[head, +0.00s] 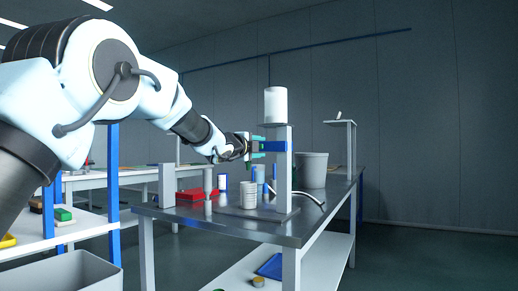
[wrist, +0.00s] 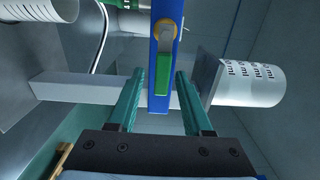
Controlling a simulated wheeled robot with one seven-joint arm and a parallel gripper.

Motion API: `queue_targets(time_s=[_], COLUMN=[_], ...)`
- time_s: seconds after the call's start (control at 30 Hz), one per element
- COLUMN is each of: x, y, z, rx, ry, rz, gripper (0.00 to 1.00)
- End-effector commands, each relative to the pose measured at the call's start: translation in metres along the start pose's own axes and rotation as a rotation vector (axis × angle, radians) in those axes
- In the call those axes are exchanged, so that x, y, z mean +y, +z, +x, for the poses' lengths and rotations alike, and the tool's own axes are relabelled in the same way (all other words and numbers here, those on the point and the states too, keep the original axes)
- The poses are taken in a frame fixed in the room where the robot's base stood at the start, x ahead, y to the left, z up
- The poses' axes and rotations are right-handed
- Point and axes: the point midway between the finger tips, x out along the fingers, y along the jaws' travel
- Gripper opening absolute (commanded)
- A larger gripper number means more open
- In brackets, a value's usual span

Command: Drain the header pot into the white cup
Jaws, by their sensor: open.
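The white header pot (head: 276,104) stands on top of a grey post (head: 283,190). It also shows at the right of the wrist view (wrist: 255,85), lying sideways in that picture. A blue bracket (head: 275,146) on the post carries a green lever (wrist: 161,78) with a yellow pivot (wrist: 166,28). My gripper (head: 258,148) is at the bracket. In the wrist view, my gripper (wrist: 160,74) is open, its green fingers either side of the lever with gaps. The white cup (head: 248,195) stands upright on the table below. Its inside is hidden.
The dark table (head: 245,228) also holds red bins (head: 190,195), a blue cylinder (head: 258,175), a curved pale tube (head: 310,197) and a grey bucket (head: 312,170). A smaller post (head: 350,150) stands behind. A grey bin (head: 70,272) is at the lower left.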

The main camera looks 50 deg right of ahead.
Motion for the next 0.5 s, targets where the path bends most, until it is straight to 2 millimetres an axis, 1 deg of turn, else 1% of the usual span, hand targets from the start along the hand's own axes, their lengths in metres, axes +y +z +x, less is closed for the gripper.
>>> queue_targets(time_s=[0.07, 0.17, 0.27, 0.5], x=[0.0, 0.0, 0.0, 0.0], y=[0.0, 0.0, 0.0, 0.0], z=[-0.002, -0.009, -0.025, -0.072], rx=[0.0, 0.0, -0.001, 0.0], ry=[0.0, -0.001, 0.0, -0.001], rz=[0.0, -0.001, 0.0, -0.001], gripper=[0.5, 0.5, 0.5, 0.5])
